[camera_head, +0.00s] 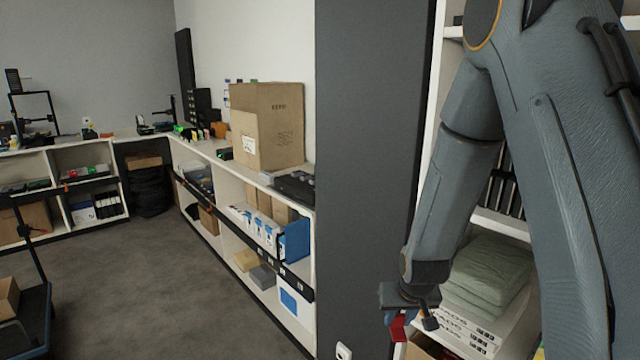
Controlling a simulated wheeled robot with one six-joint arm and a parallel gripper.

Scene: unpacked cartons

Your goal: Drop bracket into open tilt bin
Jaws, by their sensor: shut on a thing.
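My gripper (412,306) is at the lower right, at the end of my arm, pointing down in front of the right-hand shelf unit. It is shut on the bracket, but the bracket is too small and too covered to make out. A small red piece (398,329) with some blue beside it shows just under the gripper; I cannot tell whether it is part of a bin. No open tilt bin can be made out clearly.
Folded green cloths (487,275) lie on white boxes (462,332) in the right-hand shelf unit. A dark grey panel (365,170) stands left of my arm. Large cartons (268,125) stand on the long white counter. The grey floor (170,290) is open at left; a cart (32,310) stands there.

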